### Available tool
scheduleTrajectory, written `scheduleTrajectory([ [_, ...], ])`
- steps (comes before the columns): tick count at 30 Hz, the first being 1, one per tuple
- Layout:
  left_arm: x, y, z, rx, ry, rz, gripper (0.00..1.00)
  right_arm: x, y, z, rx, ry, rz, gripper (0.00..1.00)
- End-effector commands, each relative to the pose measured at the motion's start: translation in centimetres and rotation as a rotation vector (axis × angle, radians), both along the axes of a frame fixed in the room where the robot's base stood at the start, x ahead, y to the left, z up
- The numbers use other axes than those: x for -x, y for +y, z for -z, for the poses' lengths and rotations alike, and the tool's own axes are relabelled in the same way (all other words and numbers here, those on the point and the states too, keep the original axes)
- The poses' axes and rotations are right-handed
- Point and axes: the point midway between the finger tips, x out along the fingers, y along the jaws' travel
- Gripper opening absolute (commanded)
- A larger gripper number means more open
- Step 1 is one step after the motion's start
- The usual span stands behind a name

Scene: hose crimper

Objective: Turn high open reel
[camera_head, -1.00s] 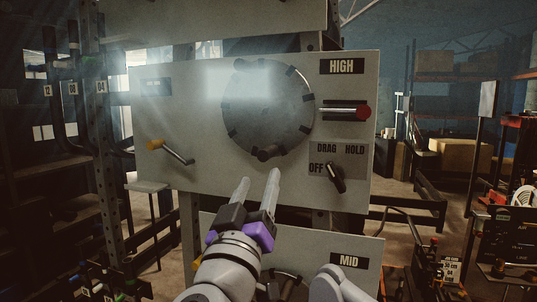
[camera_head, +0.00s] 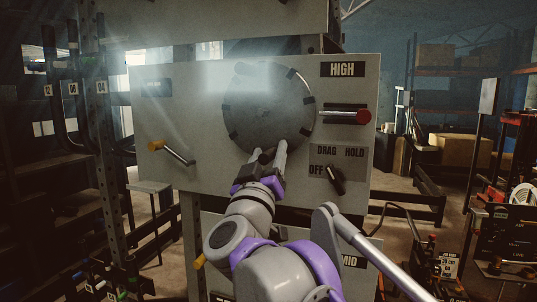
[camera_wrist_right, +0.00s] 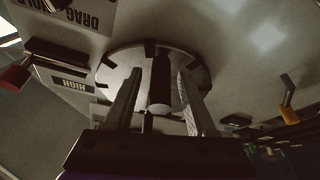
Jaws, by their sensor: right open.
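My right gripper (camera_head: 267,152) is open at the reel's lower edge. In the right wrist view its fingers (camera_wrist_right: 158,100) stand on either side of the handle, with gaps visible. In the head view the fingers partly hide the handle. My left gripper is not in view.
A red-ended lever (camera_head: 362,116) sticks out right of the reel. A black switch (camera_head: 336,178) sits by OFF, DRAG and HOLD. A yellow-tipped lever (camera_head: 157,146) is at the panel's left. The MID panel is below, partly behind my arm.

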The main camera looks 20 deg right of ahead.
Motion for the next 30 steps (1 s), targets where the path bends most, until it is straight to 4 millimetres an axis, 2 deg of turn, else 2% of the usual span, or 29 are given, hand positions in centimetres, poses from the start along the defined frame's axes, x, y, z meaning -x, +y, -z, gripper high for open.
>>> scheduleTrajectory([
  [1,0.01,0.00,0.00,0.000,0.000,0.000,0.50,0.01,0.02,0.01,0.000,0.000,0.000,0.51],
  [9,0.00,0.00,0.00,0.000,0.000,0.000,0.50,0.03,0.02,0.00,0.000,0.000,0.000,0.03],
  [10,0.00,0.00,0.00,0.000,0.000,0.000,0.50,0.03,0.02,0.00,0.000,0.000,0.000,0.00],
  [30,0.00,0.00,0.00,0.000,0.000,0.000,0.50,0.03,0.01,0.00,0.000,0.000,0.000,0.00],
])
